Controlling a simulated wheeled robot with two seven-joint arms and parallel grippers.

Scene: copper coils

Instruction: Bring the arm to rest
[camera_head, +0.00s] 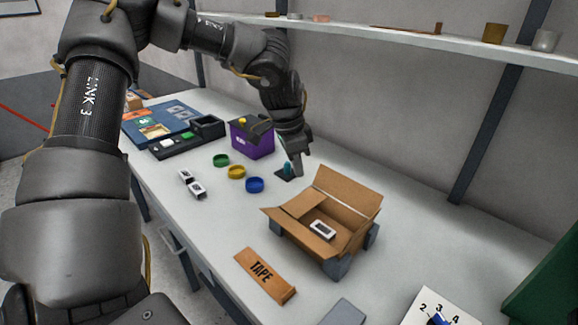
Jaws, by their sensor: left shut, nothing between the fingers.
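My left arm comes in from the left and reaches over the table to the back. My left gripper (298,168) points down over the table, between the purple box (252,139) and the open cardboard box (312,208). It is shut and empty. A small teal item (287,169) is right beside its fingertips on a dark patch; I cannot tell whether they touch. The cardboard box holds a small white block with a dark face (322,228). My right gripper is not in view.
Green (221,160), yellow (236,172) and blue (255,185) rings and two white blocks (192,185) lie left of the cardboard box. A shelf (400,43) runs along the wall. The table's right middle is clear.

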